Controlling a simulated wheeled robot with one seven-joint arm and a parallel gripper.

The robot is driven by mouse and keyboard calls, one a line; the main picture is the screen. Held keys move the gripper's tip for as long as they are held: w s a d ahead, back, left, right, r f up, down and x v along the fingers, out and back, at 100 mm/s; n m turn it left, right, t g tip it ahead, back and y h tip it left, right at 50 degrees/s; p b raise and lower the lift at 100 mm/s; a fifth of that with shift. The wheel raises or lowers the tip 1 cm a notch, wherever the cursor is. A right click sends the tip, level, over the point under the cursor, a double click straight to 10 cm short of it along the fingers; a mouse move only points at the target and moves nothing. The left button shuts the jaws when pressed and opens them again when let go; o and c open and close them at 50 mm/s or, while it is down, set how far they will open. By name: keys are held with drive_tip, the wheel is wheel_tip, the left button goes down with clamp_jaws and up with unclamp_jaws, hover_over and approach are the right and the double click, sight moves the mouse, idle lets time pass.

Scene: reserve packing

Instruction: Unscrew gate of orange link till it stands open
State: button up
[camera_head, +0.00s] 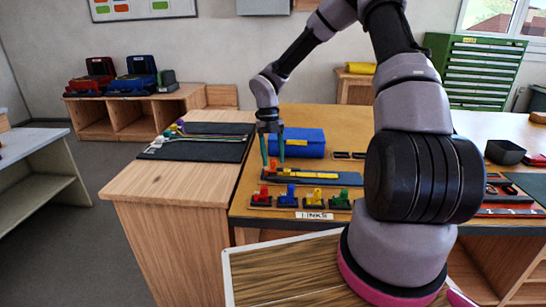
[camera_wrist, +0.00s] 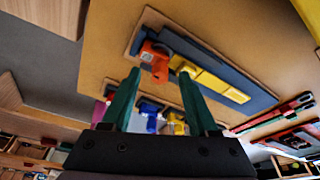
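The orange link (camera_wrist: 153,62) sits at one end of a blue-grey holder, beside a long yellow bar (camera_wrist: 215,82). In the head view the yellow bar (camera_head: 297,177) lies on the table behind the row of links. My gripper (camera_wrist: 160,74) has two green fingers spread apart, with nothing seen held between them. In the wrist view the fingertips appear to either side of the orange link's near end; I cannot tell whether they touch it. In the head view my gripper (camera_head: 273,163) points down over the holder's left end. Whether the gate is open is too small to tell.
Red (camera_head: 262,196), blue (camera_head: 288,196), yellow (camera_head: 314,198) and green (camera_head: 340,200) links stand on dark bases in front, above a "LINKS" label (camera_head: 314,216). A dark mat (camera_head: 200,148) with tools is left.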

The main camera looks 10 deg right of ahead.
drive_tip(key=v, duration=1)
drive_tip(key=s+d+r+n+t, duration=0.2)
drive_tip(key=s+r+n+t, duration=0.1)
drive_tip(key=s+r+n, duration=0.5)
drive_tip(key=s+d+r+n+t+y, duration=0.1)
drive_tip(key=s+r+n+t, duration=0.3)
drive_tip(key=s+r+n, duration=0.4)
drive_tip(key=s+d+r+n+t+y, duration=0.1)
drive_tip(key=s+d+r+n+t, duration=0.2)
drive_tip(key=s+r+n, duration=0.5)
drive_tip(key=s+n, duration=0.1)
drive_tip(key=n, duration=0.5)
drive_tip(key=shift+s+r, duration=0.25)
drive_tip(key=shift+r, duration=0.05)
